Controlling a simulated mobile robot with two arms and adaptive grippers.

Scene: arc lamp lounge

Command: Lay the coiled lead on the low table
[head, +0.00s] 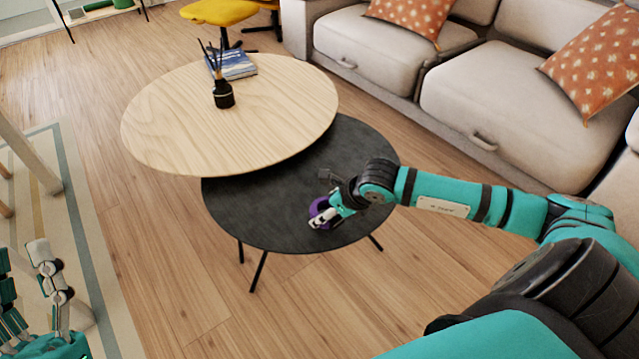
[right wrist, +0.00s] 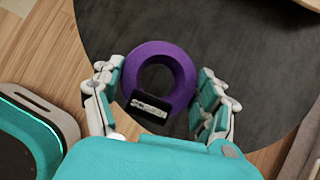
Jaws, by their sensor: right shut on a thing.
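The coiled lead (right wrist: 186,74) is a purple ring with a black lettered tag (right wrist: 150,106) in the right wrist view. My right gripper (right wrist: 160,90) is shut on it, with fingers on both sides. In the head view the lead (head: 316,207) shows partly behind the gripper (head: 324,215), over the front right of the dark round low table (head: 262,215). I cannot tell whether the lead touches the tabletop. My left gripper (head: 32,285) is at the lower left edge, its fingers spread apart, open and empty, away from the table.
A taller light wood round table (head: 165,125) overlaps the dark one and carries a black reed diffuser (head: 223,95) and a blue book (head: 238,65). A beige sofa (head: 490,95) stands behind at the right. The dark tabletop around the lead is bare.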

